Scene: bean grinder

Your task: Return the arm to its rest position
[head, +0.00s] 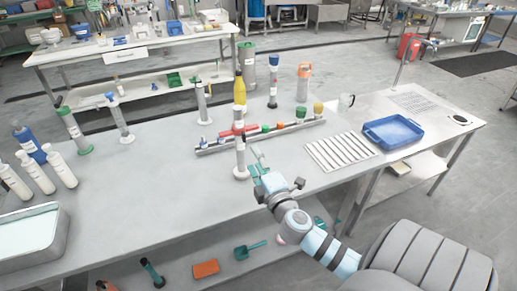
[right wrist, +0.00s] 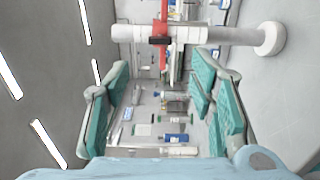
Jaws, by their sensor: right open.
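My right gripper (head: 256,160) is open and empty above the front part of the grey table (head: 150,188). Its teal fingers stand wide apart in the right wrist view (right wrist: 160,88), with nothing between them. A slim white-and-grey cylinder on a round white base (head: 240,158), perhaps the grinder, stands upright just left of the fingertips. In the right wrist view that cylinder (right wrist: 190,35) lies across the picture beyond the fingertips, and a visible gap separates it from them. My left gripper is not in view.
A yellow bottle (head: 240,90), an orange-topped container (head: 303,83) and a blue tray (head: 392,131) stand farther back. White bottles (head: 61,167) stand at left. The table's front middle is clear.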

